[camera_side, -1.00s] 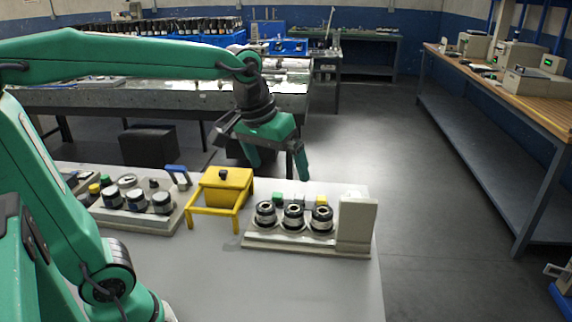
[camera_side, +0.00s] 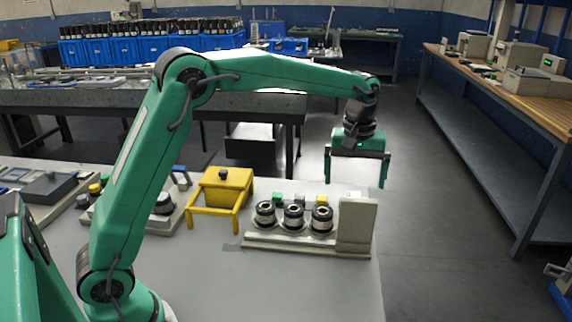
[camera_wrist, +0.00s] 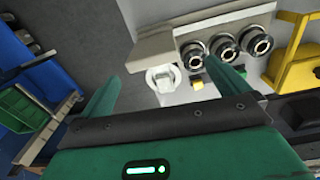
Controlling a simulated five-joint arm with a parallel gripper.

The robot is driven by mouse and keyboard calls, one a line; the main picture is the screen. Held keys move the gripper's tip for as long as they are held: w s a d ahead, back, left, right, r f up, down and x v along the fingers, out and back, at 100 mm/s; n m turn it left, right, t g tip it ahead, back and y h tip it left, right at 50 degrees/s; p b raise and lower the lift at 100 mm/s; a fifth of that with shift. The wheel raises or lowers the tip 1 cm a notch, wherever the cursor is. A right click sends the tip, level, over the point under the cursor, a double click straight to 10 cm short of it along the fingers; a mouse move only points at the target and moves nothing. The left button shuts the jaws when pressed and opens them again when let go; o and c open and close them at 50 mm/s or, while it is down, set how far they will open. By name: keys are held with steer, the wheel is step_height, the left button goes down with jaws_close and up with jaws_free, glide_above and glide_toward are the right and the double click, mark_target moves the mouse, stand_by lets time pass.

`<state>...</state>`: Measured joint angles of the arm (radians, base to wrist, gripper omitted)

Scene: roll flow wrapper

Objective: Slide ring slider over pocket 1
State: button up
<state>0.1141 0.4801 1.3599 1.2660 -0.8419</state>
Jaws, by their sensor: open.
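A pale grey fixture (camera_side: 300,245) holds three round black-rimmed pockets in a row, the left one (camera_side: 265,213), the middle one (camera_side: 293,216) and the right one (camera_side: 321,218). No number shows on them. A tall grey block (camera_side: 355,228) stands at its right end. In the wrist view, a white round piece with a raised block (camera_wrist: 162,80) lies beside the tall block; I cannot tell whether it is the ring slider. My gripper (camera_side: 356,176) is open and empty, above and behind the tall block. In the wrist view, its fingers (camera_wrist: 168,84) straddle the white piece, apart from it.
Green (camera_side: 277,198) and yellow (camera_side: 321,200) blocks stand behind the pockets. A yellow hopper on a frame (camera_side: 222,190) stands left of the fixture. Another panel with knobs (camera_side: 160,215) is farther left. The table front (camera_side: 260,290) is clear.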

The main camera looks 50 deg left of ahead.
mark_target(358, 200)
steer(key=shift+w+d+f+n, duration=0.15)
steer(key=shift+w+d+f, duration=0.05)
steer(key=shift+w+f, duration=0.35)
steer(key=shift+w+d+f+n, duration=0.2)
steer(key=shift+w+f, duration=0.2)
steer(key=shift+f, duration=0.15)
steer(key=shift+f, duration=0.15)
steer(key=shift+f, duration=3.75)
steer(key=c, duration=1.3)
steer(key=shift+s+a, duration=0.1)
steer(key=shift+a, duration=0.05)
